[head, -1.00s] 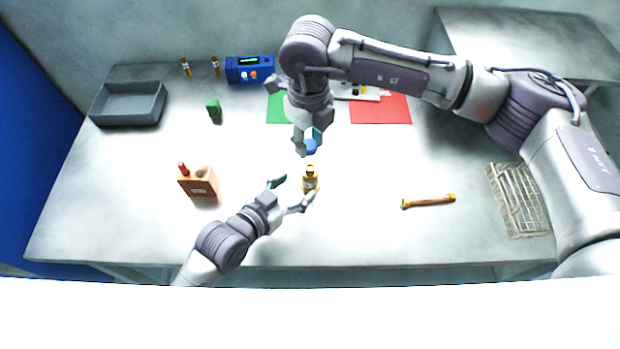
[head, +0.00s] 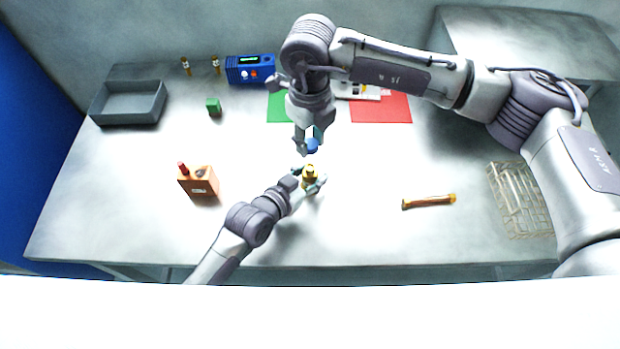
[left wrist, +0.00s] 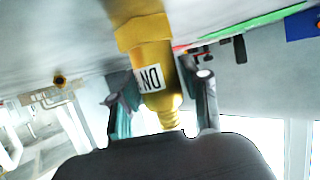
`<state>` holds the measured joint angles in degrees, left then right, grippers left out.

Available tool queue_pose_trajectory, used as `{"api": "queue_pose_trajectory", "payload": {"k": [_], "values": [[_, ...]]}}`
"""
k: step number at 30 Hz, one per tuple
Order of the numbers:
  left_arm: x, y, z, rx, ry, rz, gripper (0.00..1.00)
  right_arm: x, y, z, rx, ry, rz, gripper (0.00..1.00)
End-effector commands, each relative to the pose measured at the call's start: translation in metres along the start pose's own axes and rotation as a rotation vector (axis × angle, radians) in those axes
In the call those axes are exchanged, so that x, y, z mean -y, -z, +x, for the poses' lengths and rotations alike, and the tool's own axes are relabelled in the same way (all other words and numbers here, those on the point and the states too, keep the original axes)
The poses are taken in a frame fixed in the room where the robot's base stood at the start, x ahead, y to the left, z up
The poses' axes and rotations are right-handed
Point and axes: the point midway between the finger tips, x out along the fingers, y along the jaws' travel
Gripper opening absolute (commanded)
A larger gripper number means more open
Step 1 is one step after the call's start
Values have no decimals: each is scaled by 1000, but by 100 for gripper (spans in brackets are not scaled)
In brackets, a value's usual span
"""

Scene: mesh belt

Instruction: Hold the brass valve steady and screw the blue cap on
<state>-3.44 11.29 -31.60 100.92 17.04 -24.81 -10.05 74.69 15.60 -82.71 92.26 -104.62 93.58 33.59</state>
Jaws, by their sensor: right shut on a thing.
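The brass valve (head: 309,171) stands upright on the table near the middle; in the left wrist view it shows as a yellow body (left wrist: 152,60) with a white label. My left gripper (head: 309,183) is open around the valve, a finger on either side; in the left wrist view there is a gap between the valve and the right-hand finger. The blue cap (head: 312,147) is held in my right gripper (head: 311,138), which is shut on it just above and behind the valve. The right fingertips are partly hidden.
An orange block (head: 199,184) with a red peg stands left.

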Motion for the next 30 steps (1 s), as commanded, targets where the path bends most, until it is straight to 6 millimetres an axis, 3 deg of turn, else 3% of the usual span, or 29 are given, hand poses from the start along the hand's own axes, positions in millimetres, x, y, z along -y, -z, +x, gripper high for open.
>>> {"api": "queue_pose_trajectory", "payload": {"k": [1, 7, 16, 25, 30], "values": [[0, 0, 0, 0, 0, 0, 33, 0, 0, 0, 0, 0, 0, 17], [0, 0, 0, 0, 0, 0, 0, 0, 0, 0, 0, 0, 0, 17], [0, 0, 0, 1, 0, 0, 0, 0, 0, 4, -1, -1, 1, 17], [0, 0, 0, 1, 0, 0, 0, 0, 0, 46, -4, -2, 1, 17], [0, 0, 0, 1, 0, 0, 0, 0, 0, 50, -1, 0, -1, 17]]}}
